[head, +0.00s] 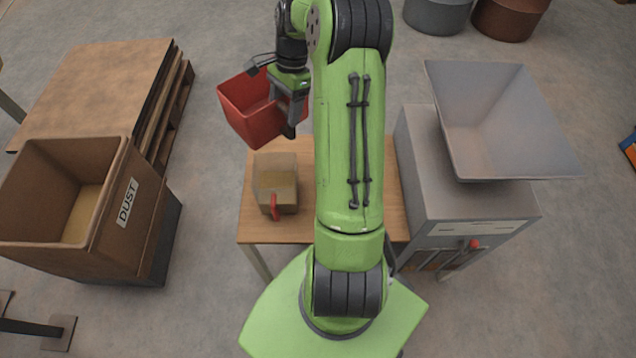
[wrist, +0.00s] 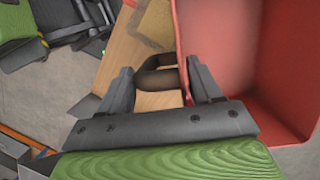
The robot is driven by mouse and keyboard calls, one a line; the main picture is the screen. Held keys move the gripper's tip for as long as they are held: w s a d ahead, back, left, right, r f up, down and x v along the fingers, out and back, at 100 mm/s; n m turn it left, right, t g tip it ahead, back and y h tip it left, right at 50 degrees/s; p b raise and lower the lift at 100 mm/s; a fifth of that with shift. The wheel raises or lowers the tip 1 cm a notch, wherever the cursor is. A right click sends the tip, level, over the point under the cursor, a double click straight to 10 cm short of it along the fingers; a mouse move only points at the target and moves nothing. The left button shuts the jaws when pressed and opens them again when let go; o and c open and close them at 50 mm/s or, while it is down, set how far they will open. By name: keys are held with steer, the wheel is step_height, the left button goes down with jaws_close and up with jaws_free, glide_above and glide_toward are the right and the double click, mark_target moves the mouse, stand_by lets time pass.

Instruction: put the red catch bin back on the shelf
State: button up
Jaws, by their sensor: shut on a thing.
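The red catch bin (head: 252,108) hangs in the air above the far left end of the wooden table, tilted, with its open top showing. My gripper (head: 287,122) is at the bin's right side. In the wrist view the red bin (wrist: 240,50) fills the right part, and my gripper (wrist: 162,80) has its fingers on either side of a dark looped handle (wrist: 158,72) at the bin's wall. The bin looks empty in the part I can see. I cannot pick out a shelf in either view.
A clear box with a red lever (head: 275,205) stands on the wooden table (head: 252,228). A brown bin marked DUST (head: 128,200) and a stacked pallet (head: 95,85) are at left. A grey hopper machine (head: 470,205) stands right. Two round tubs (head: 437,15) are at the back.

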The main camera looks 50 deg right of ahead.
steer(key=s+d+r+m+t+b, duration=0.2)
steer(key=s+d+m+b, duration=0.1)
steer(key=s+d+m, duration=0.5)
step_height(320, 180, down, 27)
steer(key=b, duration=1)
steer(key=shift+d+f+h, duration=0.15)
steer(key=shift+d+h, duration=0.05)
steer(key=shift+h, duration=0.2)
steer(key=shift+f, duration=0.1)
steer(key=o, duration=1.5)
steer(key=shift+o, duration=0.2)
